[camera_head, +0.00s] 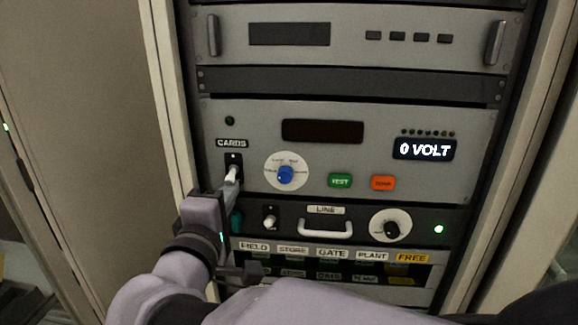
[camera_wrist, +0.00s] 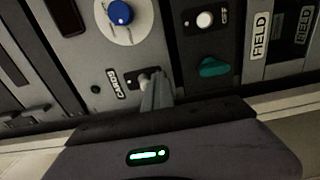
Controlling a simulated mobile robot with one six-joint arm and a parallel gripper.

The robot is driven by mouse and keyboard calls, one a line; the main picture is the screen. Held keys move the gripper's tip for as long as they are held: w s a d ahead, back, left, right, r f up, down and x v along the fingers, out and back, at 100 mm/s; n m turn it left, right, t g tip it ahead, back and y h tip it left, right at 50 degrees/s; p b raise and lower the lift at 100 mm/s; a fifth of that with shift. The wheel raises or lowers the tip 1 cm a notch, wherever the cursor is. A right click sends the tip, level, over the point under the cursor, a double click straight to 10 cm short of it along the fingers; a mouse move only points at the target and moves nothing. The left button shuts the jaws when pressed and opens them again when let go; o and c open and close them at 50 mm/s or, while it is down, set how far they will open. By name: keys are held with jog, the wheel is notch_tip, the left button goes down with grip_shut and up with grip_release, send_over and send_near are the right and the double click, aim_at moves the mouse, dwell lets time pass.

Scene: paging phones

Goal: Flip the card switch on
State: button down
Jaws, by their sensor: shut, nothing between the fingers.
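The card switch (camera_head: 232,172) is a pale toggle on a black plate under the CARDS label (camera_head: 231,143), at the left of the grey panel. In the wrist view the toggle (camera_wrist: 143,79) shows beside the CARDS label (camera_wrist: 113,84). My gripper (camera_head: 233,186) is shut and empty, with its fingertips right at the toggle from below in the head view. In the wrist view the fingertips (camera_wrist: 158,86) overlap the toggle's edge; I cannot tell whether they touch it. The display (camera_head: 425,149) reads 0 VOLT.
A blue knob (camera_head: 285,174) sits right of the switch, with a green TEST button (camera_head: 340,181) and an orange button (camera_head: 383,183) beyond. Below are a LINE handle (camera_head: 325,229), another toggle (camera_head: 270,217) and a teal knob (camera_wrist: 213,67) close to my gripper.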

jog(key=s+b, duration=0.2)
jog(key=s, duration=0.6)
jog(key=shift+a+f+b, duration=0.15)
jog(key=shift+a+b, duration=0.15)
jog(key=shift+b, duration=0.1)
dwell(0.4)
